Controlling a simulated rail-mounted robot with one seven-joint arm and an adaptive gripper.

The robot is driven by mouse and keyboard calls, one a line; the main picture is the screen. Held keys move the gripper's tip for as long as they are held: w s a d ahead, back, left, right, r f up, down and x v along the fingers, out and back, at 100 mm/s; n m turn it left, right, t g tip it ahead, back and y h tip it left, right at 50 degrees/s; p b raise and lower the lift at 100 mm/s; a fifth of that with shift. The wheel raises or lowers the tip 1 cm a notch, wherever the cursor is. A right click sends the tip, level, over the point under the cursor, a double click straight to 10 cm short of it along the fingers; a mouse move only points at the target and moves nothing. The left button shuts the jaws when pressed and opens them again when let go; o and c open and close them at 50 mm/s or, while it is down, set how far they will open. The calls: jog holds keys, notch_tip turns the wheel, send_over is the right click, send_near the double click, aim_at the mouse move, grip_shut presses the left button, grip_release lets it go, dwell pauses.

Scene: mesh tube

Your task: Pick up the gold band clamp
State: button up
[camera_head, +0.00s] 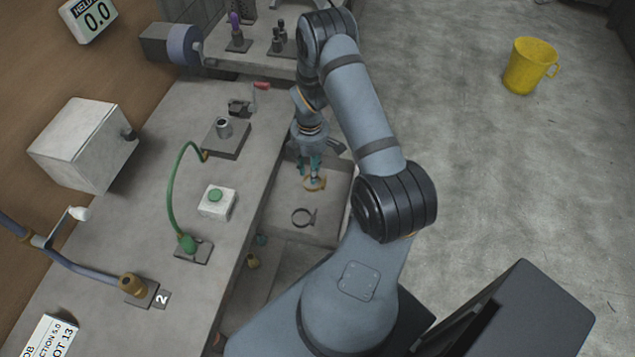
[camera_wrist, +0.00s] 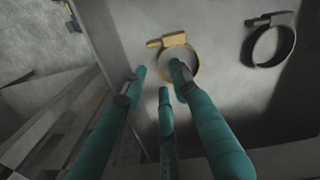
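The gold band clamp (camera_head: 319,188) lies on the floor of a grey tray below the bench's right edge. In the wrist view the gold band clamp (camera_wrist: 173,40) is a ring with a small screw housing at its top left. My gripper (camera_head: 309,172) points down into the tray, just above or at the clamp. In the wrist view its teal fingers (camera_wrist: 159,76) are spread apart. One fingertip overlaps the ring's near left part, and the other two are outside it to the left. I cannot tell whether any finger touches it. Nothing is held.
A dark band clamp (camera_head: 303,217) lies in the same tray, nearer the front, to the right in the wrist view (camera_wrist: 272,45). The tray (camera_head: 334,210) has raised walls. The bench on the left holds a white button box (camera_head: 217,206) and a green hose (camera_head: 173,184).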

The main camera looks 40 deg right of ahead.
jog(key=shift+c, duration=0.8)
grip_shut()
jog(key=shift+r, duration=0.15)
